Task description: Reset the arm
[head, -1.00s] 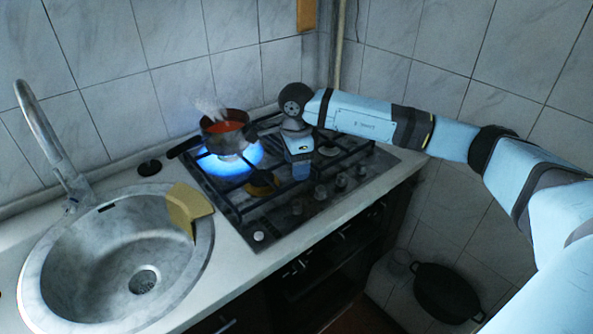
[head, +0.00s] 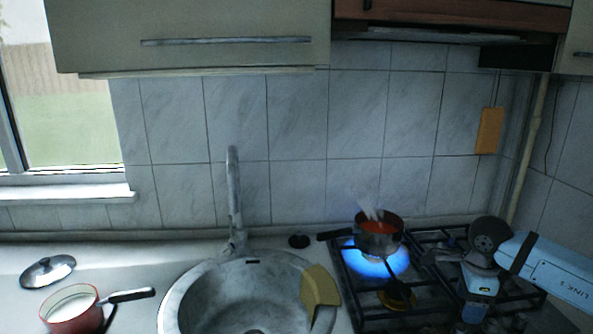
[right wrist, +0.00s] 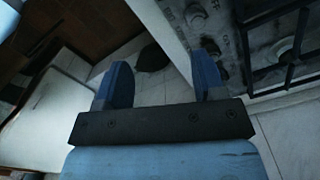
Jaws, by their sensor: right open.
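My right arm (head: 550,272) comes in from the right in the head view, pale blue with a dark wrist joint. My right gripper (head: 475,312) points down over the right part of the stove, to the right of the steaming pot and apart from it. In the right wrist view the right gripper (right wrist: 162,80) shows two blue fingers spread apart with nothing between them. My left arm and gripper are not in view.
A dark pot (head: 378,240) with red contents steams over a blue flame on the stove (head: 350,285). A sink (head: 190,290) with a yellow cloth-like piece (head: 319,287) on its rim lies left. A red pot (head: 72,312) and a lid (head: 48,270) stand far left.

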